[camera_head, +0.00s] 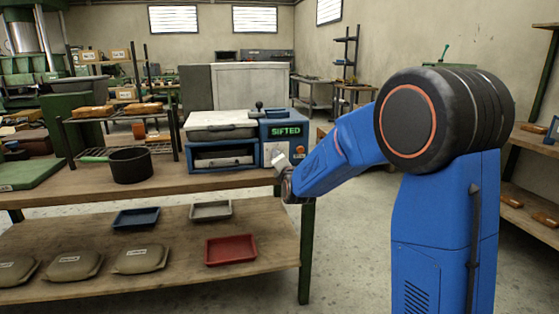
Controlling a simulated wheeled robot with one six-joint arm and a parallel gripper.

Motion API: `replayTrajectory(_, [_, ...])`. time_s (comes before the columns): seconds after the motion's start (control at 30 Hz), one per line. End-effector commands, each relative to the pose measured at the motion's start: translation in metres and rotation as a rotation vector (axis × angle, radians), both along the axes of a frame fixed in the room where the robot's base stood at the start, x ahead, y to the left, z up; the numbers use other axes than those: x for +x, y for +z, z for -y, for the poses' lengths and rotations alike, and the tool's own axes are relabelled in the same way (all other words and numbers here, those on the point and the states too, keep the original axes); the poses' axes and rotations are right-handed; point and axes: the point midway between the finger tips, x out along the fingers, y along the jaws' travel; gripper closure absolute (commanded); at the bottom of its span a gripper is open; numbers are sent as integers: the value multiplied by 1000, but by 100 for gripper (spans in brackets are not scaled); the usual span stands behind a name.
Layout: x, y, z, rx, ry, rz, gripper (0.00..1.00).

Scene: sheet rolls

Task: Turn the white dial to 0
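A blue and grey machine (222,140) stands on the right end of the wooden bench. Its blue front panel carries a display (286,131) that reads "SIFTED" in green, with a pale plate (270,149) below it. My gripper (281,165) is at the end of my blue arm, in front of the lower part of this panel. A small white shape shows at the arm's tip; I cannot tell whether it is the white dial or part of my gripper. The dial's setting cannot be read. The fingers are too small to make out, and contact cannot be judged.
A black pot (131,165) and a green board (30,174) are on the bench (180,182). The lower shelf (190,255) holds a red tray (230,249), a blue tray (136,218), a grey tray (211,210) and several bags. A dark knobbed lever (259,106) stands atop the machine.

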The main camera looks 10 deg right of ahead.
Motion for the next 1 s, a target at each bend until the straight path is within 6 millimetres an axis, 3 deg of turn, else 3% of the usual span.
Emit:
replayTrajectory(0.47, [-1, -3, -1, -13, 2, -5, 90])
replayTrajectory(0.5, [-1, -3, -1, -13, 2, -5, 61])
replayTrajectory(0.57, [0, -2, -1, -13, 1, -4, 49])
replayTrajectory(0.87, [-1, -1, 0, -12, 0, -1, 49])
replayTrajectory(1.0, [-10, -1, 0, -12, 0, -1, 49])
